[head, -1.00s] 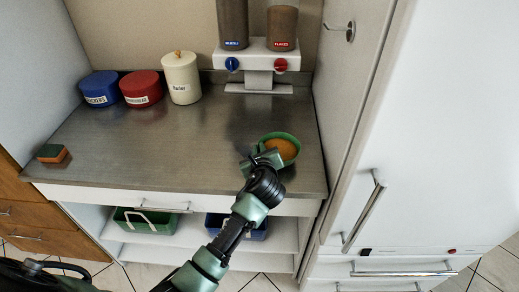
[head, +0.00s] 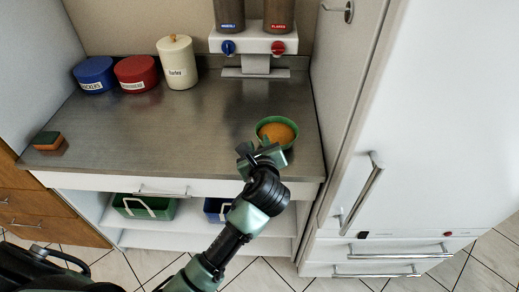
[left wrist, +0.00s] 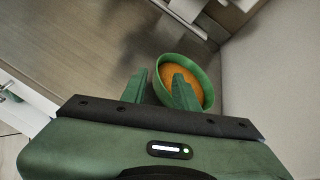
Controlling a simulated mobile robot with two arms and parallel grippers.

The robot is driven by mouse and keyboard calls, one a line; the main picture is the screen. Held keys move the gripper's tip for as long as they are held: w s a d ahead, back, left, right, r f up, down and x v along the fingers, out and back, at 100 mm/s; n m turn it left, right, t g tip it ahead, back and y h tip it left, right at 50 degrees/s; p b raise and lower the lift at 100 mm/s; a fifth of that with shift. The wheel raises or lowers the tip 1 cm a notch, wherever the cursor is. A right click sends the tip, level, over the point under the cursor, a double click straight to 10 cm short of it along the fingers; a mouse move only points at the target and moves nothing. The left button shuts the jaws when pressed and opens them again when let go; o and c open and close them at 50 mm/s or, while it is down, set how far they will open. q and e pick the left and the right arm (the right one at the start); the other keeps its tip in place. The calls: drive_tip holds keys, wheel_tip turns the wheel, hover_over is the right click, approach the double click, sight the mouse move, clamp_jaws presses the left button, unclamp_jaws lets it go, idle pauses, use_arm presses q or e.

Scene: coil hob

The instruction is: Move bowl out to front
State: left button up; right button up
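The green bowl (head: 263,125) with an orange filling stands upright on the right part of the metal counter, set back from the front edge. It also shows in the left wrist view (left wrist: 208,83). My left gripper (head: 257,151) is over the counter on the near side of the bowl, its fingers spread with nothing seen held between them. In the left wrist view my left gripper (left wrist: 158,84) has one finger overlapping the bowl and the other left of it. I cannot tell whether that finger touches the bowl. My right gripper is not in view.
The metal counter (head: 170,130) is clear in the middle. Blue (head: 95,74), red (head: 136,73) and cream (head: 177,62) canisters stand at the back left, a sponge (head: 48,141) at the left. A dispenser (head: 254,42) stands behind the bowl, a tall white cabinet (head: 345,110) to its right.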

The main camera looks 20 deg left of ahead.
use_arm(q)
drive_tip(key=shift+v, duration=1.9)
drive_tip(key=shift+f, duration=0.1)
